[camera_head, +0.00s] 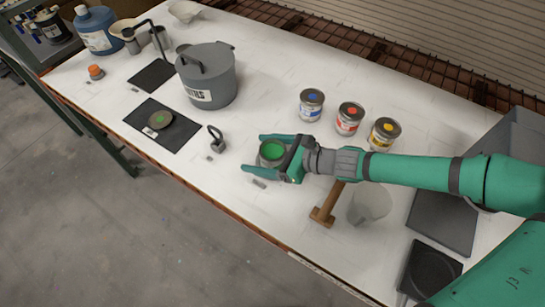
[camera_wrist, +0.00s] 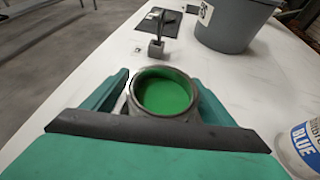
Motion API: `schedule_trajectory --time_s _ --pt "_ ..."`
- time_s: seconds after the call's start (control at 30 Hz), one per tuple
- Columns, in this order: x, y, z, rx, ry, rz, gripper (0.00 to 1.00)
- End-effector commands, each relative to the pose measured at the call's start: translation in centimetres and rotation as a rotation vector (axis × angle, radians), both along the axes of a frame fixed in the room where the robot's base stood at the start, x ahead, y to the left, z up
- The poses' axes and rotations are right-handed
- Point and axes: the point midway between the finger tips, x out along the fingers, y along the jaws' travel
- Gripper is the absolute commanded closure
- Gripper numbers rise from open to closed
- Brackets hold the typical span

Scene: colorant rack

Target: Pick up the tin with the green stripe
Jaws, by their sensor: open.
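An open tin with green colorant inside (camera_head: 271,152) stands on the white table, between the fingers of my gripper (camera_head: 262,154). In the wrist view, the green tin (camera_wrist: 166,94) sits between the two teal fingers, with a gap visible at each side. My gripper is open around it, and the tin appears to rest on the table. The tin's side is mostly hidden, so I cannot see its stripe.
A wooden mallet (camera_head: 328,207) and a clear beaker (camera_head: 369,204) lie close to my arm. A large grey pot (camera_head: 207,76) stands at the back left. A small dark stand (camera_head: 216,140) is left of the gripper.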

Motion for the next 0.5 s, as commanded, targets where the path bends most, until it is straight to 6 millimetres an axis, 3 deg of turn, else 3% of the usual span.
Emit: schedule_trajectory --time_s 0.17,0.4,0.5 --pt "-0.01 -0.01 -0.01 0.000 0.000 0.000 0.22" --pt "-0.02 -0.01 0.01 0.000 0.000 0.000 0.73" --pt "-0.01 0.01 0.05 0.001 0.000 0.000 0.73"
